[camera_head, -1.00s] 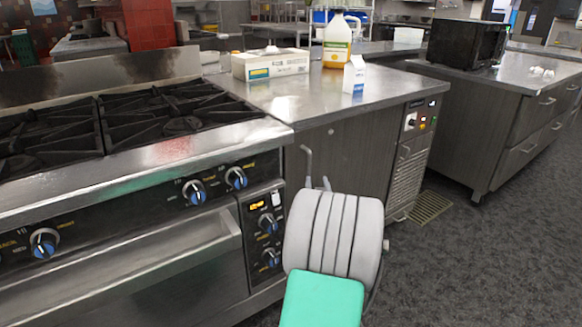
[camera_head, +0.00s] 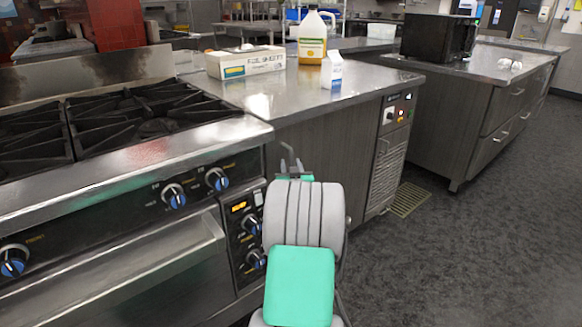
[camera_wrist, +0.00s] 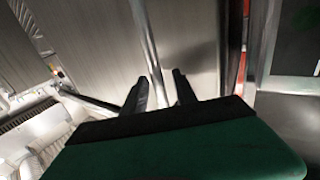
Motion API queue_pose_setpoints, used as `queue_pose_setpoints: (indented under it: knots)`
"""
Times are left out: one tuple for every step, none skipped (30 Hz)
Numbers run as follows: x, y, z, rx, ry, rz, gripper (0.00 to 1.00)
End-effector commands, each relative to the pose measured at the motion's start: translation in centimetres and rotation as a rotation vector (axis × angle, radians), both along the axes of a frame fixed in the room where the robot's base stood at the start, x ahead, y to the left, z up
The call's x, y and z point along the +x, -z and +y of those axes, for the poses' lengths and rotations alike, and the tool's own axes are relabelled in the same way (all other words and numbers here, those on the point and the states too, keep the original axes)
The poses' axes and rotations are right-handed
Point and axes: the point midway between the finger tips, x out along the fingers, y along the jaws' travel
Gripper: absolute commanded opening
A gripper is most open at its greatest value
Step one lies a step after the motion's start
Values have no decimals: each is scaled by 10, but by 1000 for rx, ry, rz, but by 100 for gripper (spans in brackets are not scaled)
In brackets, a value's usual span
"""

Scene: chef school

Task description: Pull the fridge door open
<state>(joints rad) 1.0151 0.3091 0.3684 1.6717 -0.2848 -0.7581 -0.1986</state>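The fridge appears to be the under-counter unit with a grey-brown wood-grain front (camera_head: 335,135), right of the stove in the head view. A thin upright handle (camera_head: 381,152) shows by its right side, left of the vent grille. In the head view my arm hides most of the gripper, near the lower left of the front. Whether it touches the front cannot be told.
The stove (camera_head: 120,170) with knobs stands close on the left. On the steel counter (camera_head: 270,95) are a box (camera_head: 245,62), a jug (camera_head: 312,45) and a carton (camera_head: 332,70). Another cabinet (camera_head: 475,110) stands right. The dark floor (camera_head: 460,250) at right is clear.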

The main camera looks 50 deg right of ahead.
Motion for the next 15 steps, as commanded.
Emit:
queue_pose_setpoints:
  knots:
    - [0, 0, 0, 0, 0, 0, 29]
    - [0, 0, 0, 0, 1, 0, 26]
    - [0, 0, 0, 0, 1, 0, 23]
    - [-1, 0, 0, 0, 1, 0, 21]
    - [-1, 0, 0, 0, 1, 0, 18]
    - [-1, 0, 0, 0, 1, 0, 15]
    - [-1, 0, 0, 0, 1, 0, 12]
    - [-1, 0, 0, 0, 1, 0, 10]
    - [-1, 0, 0, 0, 1, 0, 7]
    - [-1, 0, 0, 0, 1, 0, 4]
    - [-1, 0, 0, 0, 1, 0, 2]
    - [-1, 0, 0, 0, 1, 0, 0]
    - [-1, 0, 0, 0, 1, 0, 0]
    - [-1, 0, 0, 0, 1, 0, 0]
    - [-1, 0, 0, 0, 1, 0, 0]
